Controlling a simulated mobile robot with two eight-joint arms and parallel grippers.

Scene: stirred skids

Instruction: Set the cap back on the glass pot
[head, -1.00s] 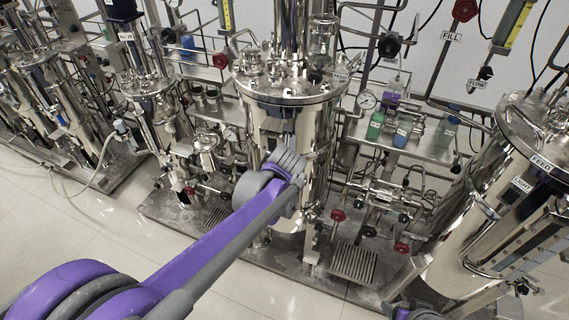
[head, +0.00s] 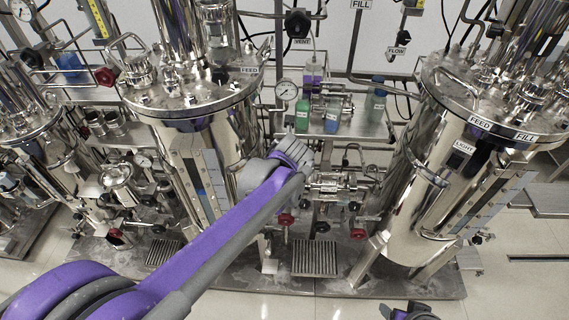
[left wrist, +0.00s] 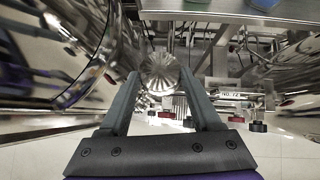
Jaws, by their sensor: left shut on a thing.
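In the left wrist view a round, ribbed, silvery cap (left wrist: 160,70) sits between the fingertips of my left gripper (left wrist: 161,84), which is shut on it. In the head view the grey wrist of my left arm (head: 292,155) is in front of the gap between two large steel vessels, below the bottle shelf. Its fingers and the cap are hidden there. I cannot pick out the glass pot for certain; a clear container with purple contents (head: 313,86) stands on the shelf. A dark part of my right gripper (head: 410,312) shows at the bottom edge; its fingers cannot be made out.
Steel vessels stand left (head: 205,130) and right (head: 425,170) of my left wrist. Red-handled valves and pipes (head: 330,185) crowd the space below.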

